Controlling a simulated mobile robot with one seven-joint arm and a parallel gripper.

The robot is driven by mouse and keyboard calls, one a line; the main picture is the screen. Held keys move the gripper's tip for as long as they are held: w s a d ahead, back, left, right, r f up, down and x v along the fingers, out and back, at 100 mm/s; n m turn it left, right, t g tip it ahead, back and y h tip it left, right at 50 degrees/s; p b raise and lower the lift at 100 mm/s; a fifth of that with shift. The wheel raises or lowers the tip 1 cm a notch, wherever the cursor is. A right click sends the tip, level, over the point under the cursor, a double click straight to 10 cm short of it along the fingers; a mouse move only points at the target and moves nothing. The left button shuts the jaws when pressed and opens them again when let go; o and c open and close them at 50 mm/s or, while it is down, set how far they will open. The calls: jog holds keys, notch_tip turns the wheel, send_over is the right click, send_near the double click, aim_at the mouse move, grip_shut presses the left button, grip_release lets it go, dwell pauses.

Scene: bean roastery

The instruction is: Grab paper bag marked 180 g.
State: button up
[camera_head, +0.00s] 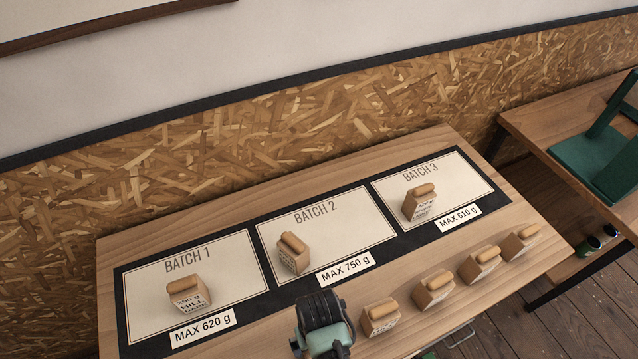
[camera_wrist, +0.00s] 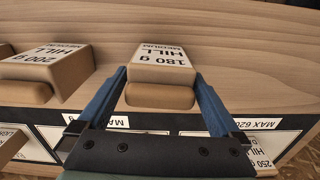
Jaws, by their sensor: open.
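The paper bag marked 180 g (camera_wrist: 162,63), with a white HILL label and a tan rolled top, stands on the wooden table in the wrist view. My gripper (camera_wrist: 160,78) is open, with its blue fingers on either side of the bag's rolled top. I cannot tell whether they touch it. In the head view, my wrist (camera_head: 322,325) is at the bottom centre, at the front row of bags. My fingers and the 180 g bag do not show there, apparently hidden by my arm.
A bag marked 200 g (camera_wrist: 48,75) stands close by, left in the wrist view. More bags, including one (camera_head: 433,291), continue the row rightward in the head view. Behind lies a dark mat (camera_head: 252,265) with Batch 1, 2 and 3 fields, each holding a bag.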

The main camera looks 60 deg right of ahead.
jog(key=shift+f, duration=0.7)
jog(key=shift+c, duration=0.3)
jog(key=c, duration=1.2)
jog(key=shift+r, duration=0.1)
